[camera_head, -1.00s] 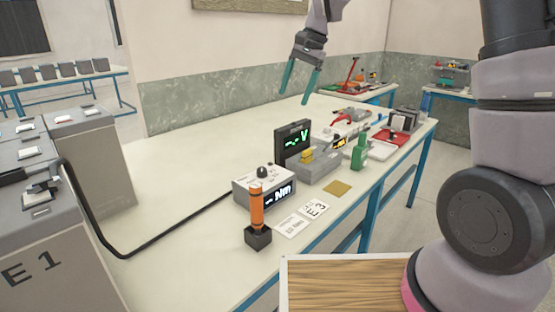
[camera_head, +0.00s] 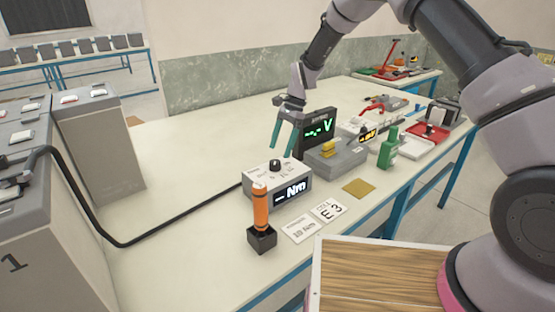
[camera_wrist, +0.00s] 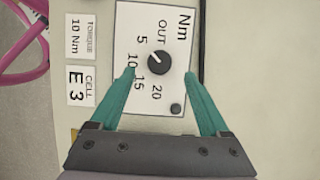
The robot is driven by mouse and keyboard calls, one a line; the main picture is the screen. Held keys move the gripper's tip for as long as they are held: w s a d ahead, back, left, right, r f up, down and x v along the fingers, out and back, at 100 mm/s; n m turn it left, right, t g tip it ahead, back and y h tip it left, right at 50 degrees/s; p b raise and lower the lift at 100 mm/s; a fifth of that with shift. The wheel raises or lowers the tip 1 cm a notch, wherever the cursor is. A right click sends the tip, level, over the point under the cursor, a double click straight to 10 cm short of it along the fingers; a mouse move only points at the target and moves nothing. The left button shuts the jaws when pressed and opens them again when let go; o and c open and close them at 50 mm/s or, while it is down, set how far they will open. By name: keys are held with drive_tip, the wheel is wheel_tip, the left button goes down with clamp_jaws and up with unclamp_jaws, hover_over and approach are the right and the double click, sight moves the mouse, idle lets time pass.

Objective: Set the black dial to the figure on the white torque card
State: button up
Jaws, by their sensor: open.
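The black dial (camera_head: 275,163) sits on top of the white-faced Nm box (camera_head: 291,193), whose front display reads "- Nm". In the wrist view the dial (camera_wrist: 158,60) has OUT, 5, 10, 15 and 20 around it; its pale mark points up-left, seemingly near the 5. The white torque card (camera_head: 301,229) lies flat on the table in front of the box; in the wrist view the card (camera_wrist: 82,38) reads 10 Nm. My gripper (camera_head: 282,153) is open above the box, its teal fingers apart; in the wrist view the tips flank the dial's lower side. Contact cannot be told.
The cell card E3 (camera_head: 328,210) lies beside the torque card. A black cable (camera_head: 170,227) crosses the table.

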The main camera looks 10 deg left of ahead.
sight(276, 161)
drive_tip(key=x, duration=0.5)
drive_tip(key=shift+f, duration=0.1)
clamp_jaws()
